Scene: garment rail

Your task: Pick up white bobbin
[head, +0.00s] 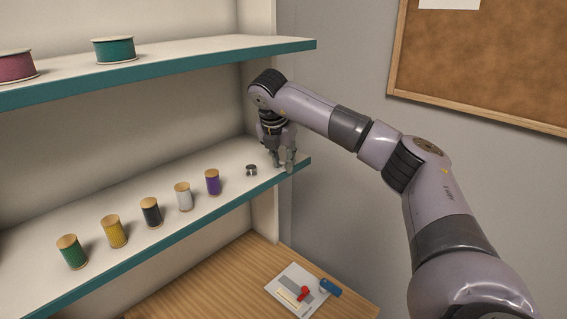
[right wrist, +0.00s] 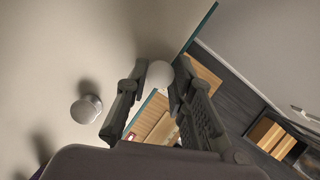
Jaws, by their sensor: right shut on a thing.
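My right gripper (head: 283,166) points down at the right end of the middle shelf. In the right wrist view its fingers (right wrist: 153,88) are shut on a round white bobbin (right wrist: 159,74), which sits between the fingertips. A second small bobbin (head: 251,170), grey and dark there, stands on the shelf just left of the gripper. A pale round-topped piece in the right wrist view (right wrist: 88,108), left of the fingers, appears to be this second bobbin. My left gripper is not in view.
The middle shelf (head: 190,243) holds a row of thread spools, with purple (head: 212,182) and white (head: 184,196) nearest the gripper. An upper shelf (head: 200,65) with ribbon reels hangs above. A wooden table (head: 235,280) lies below, with a white card (head: 296,290).

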